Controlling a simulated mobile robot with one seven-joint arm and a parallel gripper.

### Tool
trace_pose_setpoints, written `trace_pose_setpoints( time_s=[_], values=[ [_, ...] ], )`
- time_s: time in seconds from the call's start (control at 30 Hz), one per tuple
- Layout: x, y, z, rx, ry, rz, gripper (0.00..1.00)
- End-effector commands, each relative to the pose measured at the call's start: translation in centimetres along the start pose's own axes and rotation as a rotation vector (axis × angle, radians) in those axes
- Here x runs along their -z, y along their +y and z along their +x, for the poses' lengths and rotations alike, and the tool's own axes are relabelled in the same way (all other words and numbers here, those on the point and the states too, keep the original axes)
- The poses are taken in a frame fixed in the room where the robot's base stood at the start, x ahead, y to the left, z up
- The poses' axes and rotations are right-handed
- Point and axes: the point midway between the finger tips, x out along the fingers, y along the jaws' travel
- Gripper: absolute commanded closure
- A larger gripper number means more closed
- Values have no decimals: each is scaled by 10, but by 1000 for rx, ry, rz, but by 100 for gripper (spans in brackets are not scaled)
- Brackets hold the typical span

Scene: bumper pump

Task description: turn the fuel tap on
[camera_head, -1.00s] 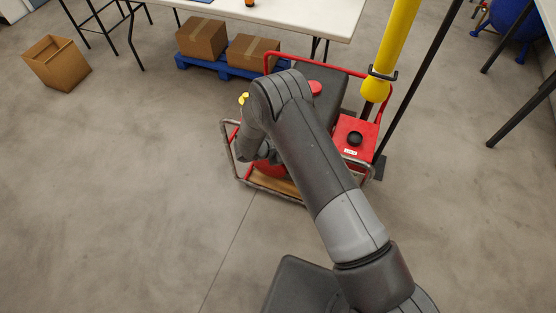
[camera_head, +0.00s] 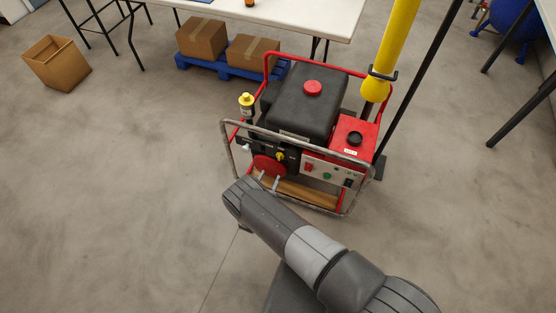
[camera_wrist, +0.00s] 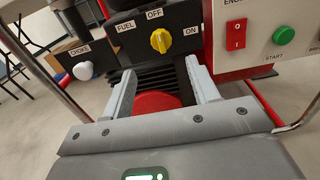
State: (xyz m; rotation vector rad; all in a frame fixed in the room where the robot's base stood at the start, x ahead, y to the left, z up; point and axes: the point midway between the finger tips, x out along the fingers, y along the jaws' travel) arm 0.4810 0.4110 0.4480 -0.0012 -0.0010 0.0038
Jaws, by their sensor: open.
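The fuel tap is a yellow knob (camera_wrist: 161,40) on a black plate in the wrist view, with FUEL, OFF and ON labels around it. Its ridge looks closer to upright, toward OFF, than toward ON, but its exact angle is hard to tell. The tap shows in the head view as a small yellow spot (camera_head: 281,156) on the generator's front. My gripper (camera_wrist: 161,68) is open and empty. Its fingertips are below the knob, one to each side, apart from it.
The generator (camera_head: 300,105) has a tube frame (camera_head: 233,160) around it. A white choke knob (camera_wrist: 83,70) is left of the tap; a red switch (camera_wrist: 236,34) and green START button (camera_wrist: 284,35) are right. A red round part (camera_wrist: 155,102) lies below. Floor in front is clear.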

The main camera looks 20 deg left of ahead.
Motion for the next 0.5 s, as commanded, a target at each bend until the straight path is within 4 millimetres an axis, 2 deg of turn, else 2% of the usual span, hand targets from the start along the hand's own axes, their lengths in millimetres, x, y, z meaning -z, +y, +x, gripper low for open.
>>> trace_pose_setpoints(
  time_s=[0.5],
  values=[
    [0, -2, 88, 7, 0, 3, 45]
  ],
)
